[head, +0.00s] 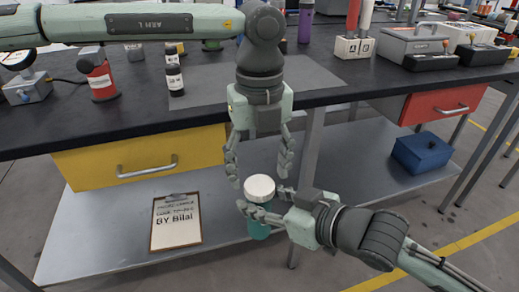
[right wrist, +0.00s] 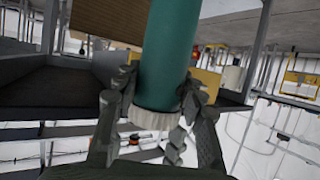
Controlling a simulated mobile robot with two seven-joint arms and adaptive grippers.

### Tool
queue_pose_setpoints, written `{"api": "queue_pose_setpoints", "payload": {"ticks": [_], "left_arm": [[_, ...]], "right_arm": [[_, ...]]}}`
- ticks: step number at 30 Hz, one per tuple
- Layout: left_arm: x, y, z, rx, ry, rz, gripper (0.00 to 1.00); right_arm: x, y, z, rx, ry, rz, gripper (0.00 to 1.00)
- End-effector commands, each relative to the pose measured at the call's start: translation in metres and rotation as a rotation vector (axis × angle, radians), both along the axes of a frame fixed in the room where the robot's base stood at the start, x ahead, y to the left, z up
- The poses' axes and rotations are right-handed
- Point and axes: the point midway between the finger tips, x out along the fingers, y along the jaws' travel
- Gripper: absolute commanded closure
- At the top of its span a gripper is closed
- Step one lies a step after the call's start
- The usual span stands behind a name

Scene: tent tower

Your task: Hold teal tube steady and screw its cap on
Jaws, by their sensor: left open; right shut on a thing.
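The teal tube (head: 258,230) hangs upright in front of the bench, its lower part below my right gripper. The white ribbed cap (head: 260,186) sits on its top end; how tightly cannot be told. My right gripper (head: 262,208) is shut on the tube just below the cap. The right wrist view shows its fingers on both sides of the teal tube (right wrist: 168,50), beside the cap (right wrist: 150,119). My left gripper (head: 259,174) points down from above, open, with its fingers apart on either side over the cap, apparently not touching it.
The black bench top (head: 320,97) carries bottles and a grey mat (head: 195,88). A yellow drawer (head: 140,158) and a red drawer (head: 440,108) are under it. A clipboard (head: 176,222) and a blue box (head: 423,152) lie on the lower shelf (head: 105,235).

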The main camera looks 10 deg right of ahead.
Motion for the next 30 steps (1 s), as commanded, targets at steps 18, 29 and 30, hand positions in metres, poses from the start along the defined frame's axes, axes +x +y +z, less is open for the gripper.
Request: {"api": "queue_pose_setpoints", "payload": {"ticks": [18,29,30], "left_arm": [[0.0,0.0,-0.025,-0.001,0.0,0.0,0.42],[0.0,0.0,-0.025,0.0,0.0,0.0,0.87],[0.0,0.0,-0.025,0.0,0.0,0.0,0.5]], "right_arm": [[0.0,0.0,0.001,0.001,-0.003,0.0,1.0],[0.0,0.0,0.001,0.001,-0.003,0.0,1.0],[0.0,0.0,0.001,0.001,-0.003,0.0,1.0]]}}
